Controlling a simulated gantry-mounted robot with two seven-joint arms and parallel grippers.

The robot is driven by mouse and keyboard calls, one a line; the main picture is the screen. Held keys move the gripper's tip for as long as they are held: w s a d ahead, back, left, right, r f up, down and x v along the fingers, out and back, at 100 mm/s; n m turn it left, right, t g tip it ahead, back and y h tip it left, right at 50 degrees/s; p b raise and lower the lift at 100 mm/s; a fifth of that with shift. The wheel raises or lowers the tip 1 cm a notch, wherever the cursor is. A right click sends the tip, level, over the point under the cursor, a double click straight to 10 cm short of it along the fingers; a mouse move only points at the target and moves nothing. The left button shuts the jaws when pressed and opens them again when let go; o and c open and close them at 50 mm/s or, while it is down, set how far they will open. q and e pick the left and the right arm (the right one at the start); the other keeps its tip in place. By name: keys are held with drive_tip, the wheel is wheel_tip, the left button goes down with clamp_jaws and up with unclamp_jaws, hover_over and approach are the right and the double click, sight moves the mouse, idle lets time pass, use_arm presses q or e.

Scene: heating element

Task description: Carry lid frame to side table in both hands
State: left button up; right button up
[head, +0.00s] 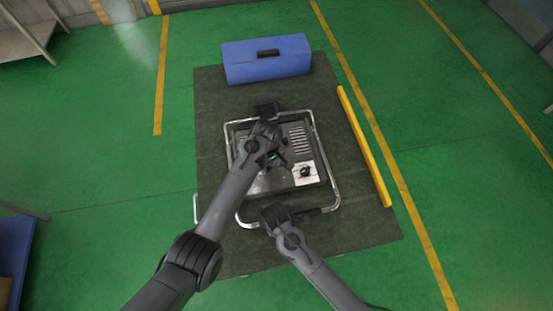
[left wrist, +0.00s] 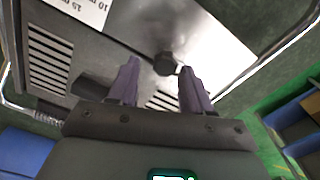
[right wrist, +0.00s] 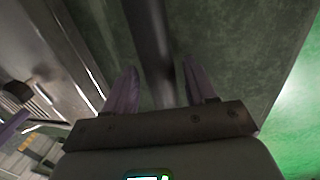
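The lid frame (head: 337,192) is a bent chrome tube around a grey metal panel unit with vents, a white label and a dark knob. Its tube also shows in the left wrist view (left wrist: 285,42). My left gripper (head: 273,158) is above the middle of the panel. In the left wrist view its fingers (left wrist: 160,70) are apart, with a dark knob (left wrist: 165,63) showing between the tips. My right gripper (head: 272,214) is at the frame's front bar. In the right wrist view its fingers (right wrist: 160,72) are apart, with a dark bar (right wrist: 150,40) between them; contact is unclear.
A blue toolbox (head: 266,66) stands behind the unit on the dark mat (head: 220,100). A yellow bar (head: 364,145) lies along the mat's right side. A blue shelf (head: 14,250) at the left edge and a grey table (head: 22,38) at top left stand apart.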

use_arm(q)
drive_tip(key=shift+o, duration=0.3)
drive_tip(key=shift+f, duration=0.1)
use_arm(e)
drive_tip(key=shift+o, duration=0.3)
drive_tip(key=shift+w+r, duration=0.15)
use_arm(q)
drive_tip(key=shift+s+f, duration=0.1)
drive_tip(key=shift+s, duration=0.1)
use_arm(e)
drive_tip(key=shift+a, duration=0.15)
drive_tip(key=shift+r, duration=0.55)
use_arm(q)
wheel_tip(320, 180, up, 12)
use_arm(e)
wheel_tip(320, 180, up, 11)
drive_tip(key=s, duration=0.2)
drive_tip(key=shift+s+d, duration=0.15)
drive_tip(key=shift+d, duration=0.05)
use_arm(q)
drive_tip(key=shift+a, duration=0.1)
